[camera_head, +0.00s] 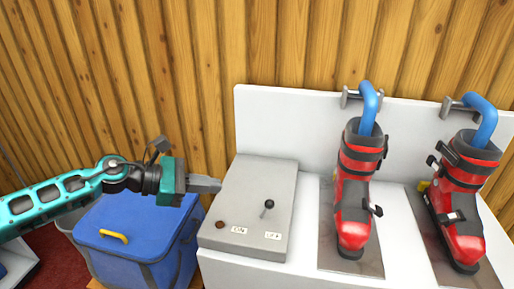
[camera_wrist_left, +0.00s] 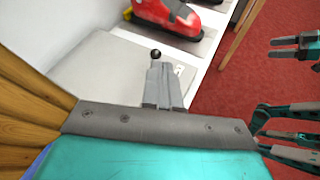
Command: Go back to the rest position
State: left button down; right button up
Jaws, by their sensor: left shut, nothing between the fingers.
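My left gripper (camera_head: 217,185) is shut and empty. It hangs level at the upper left edge of the grey control box (camera_head: 240,190), with the teal and black arm reaching in from the left. In the left wrist view its closed grey fingers (camera_wrist_left: 163,87) point towards the lever with a black knob (camera_wrist_left: 155,54). The lever (camera_head: 267,205) stands on the box top, apart from the fingers in the head view. Teal and dark parts of my right arm show at the right edge of the left wrist view; its gripper (camera_wrist_left: 285,47) is small there and its opening is unclear.
Two red ski boots (camera_head: 352,215) (camera_head: 455,210) stand on metal plates on the white bench (camera_head: 300,268), with blue hooked bars rising from them. A blue lidded cooler (camera_head: 135,225) stands below my left arm. A wooden wall (camera_head: 200,60) is behind. Red floor (camera_wrist_left: 245,85) lies beside the bench.

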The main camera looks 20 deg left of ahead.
pick_arm(q)
jog(key=s+d+f+m+y+p, duration=0.1)
jog(key=s+d+f+m, duration=0.3)
jog(key=m, duration=0.5)
jog(key=s+d+f+m+t+y, duration=0.1)
jog(key=s+d+f+m+y, duration=0.3)
jog(key=f+m, duration=0.4)
jog(key=s+d+f+m+y+p, duration=0.1)
jog(key=s+d+f+m+y, duration=0.2)
jog(key=s+d+f+m, duration=0.2)
notch_tip(320, 180, down, 2)
jog(key=m, duration=0.4)
jog(key=shift+d+m+t+p, duration=0.25)
jog(key=shift+m+t+p, duration=0.05)
jog(key=shift+m, duration=0.1)
jog(key=shift+s, duration=0.1)
